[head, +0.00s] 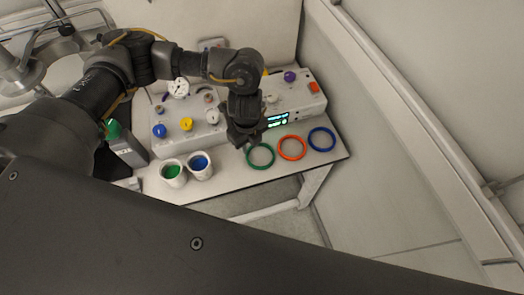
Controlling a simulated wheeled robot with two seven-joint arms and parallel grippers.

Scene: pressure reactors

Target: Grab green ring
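The green ring (250,164) lies flat near the front edge of the white table (225,183), leftmost in a row of rings. My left arm comes in from the left and bends down at the wrist. My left gripper (246,141) is just above and left of the ring and partly overlaps its upper left side in the picture. I cannot tell whether it touches the ring, and its dark fingers are too small to read as open or shut. My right gripper is not in view.
An orange ring (281,155) and a blue ring (311,144) lie to the right. Two white cups (174,183) with green and blue contents stand left. Behind are a panel with knobs and a gauge (179,88) and a box with a display (277,119). Walls close the right side.

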